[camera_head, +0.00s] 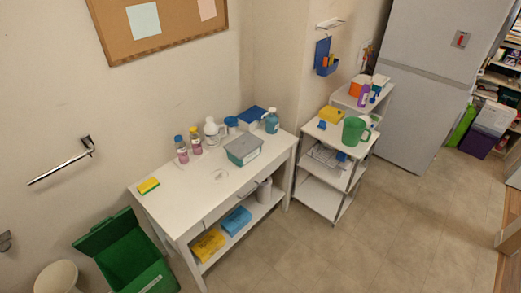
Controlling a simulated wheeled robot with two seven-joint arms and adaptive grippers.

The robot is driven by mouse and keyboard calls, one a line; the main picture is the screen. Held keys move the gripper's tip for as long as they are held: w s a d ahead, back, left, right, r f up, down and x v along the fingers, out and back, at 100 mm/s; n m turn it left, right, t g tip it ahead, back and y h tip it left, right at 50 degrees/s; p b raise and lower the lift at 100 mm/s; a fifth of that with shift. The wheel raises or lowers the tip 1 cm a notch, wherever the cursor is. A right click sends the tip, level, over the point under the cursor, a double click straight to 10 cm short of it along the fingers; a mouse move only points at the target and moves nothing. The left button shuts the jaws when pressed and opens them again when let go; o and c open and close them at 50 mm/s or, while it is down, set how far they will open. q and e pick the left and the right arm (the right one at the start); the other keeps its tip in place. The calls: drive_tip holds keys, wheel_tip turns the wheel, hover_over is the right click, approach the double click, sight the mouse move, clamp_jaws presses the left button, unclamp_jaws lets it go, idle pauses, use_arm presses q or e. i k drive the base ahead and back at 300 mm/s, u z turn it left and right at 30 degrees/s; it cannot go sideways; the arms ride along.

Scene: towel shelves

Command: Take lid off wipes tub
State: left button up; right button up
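A rectangular tub (243,155) with a grey-green lid (243,145) and a pale label on its front stands on the white table (205,190), right of the middle. It looks like the wipes tub, and the lid appears to sit on it. A second box (252,122) with a blue top stands behind it, near the wall. Neither of my grippers is in view.
A yellow-green sponge (148,186) lies at the table's left. A white cart (328,165) stands right. The table's front is mostly clear.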

sight(242, 145)
drive_tip(key=z, duration=0.85)
drive_tip(key=i, duration=1.95)
drive_tip(key=u, duration=0.3)
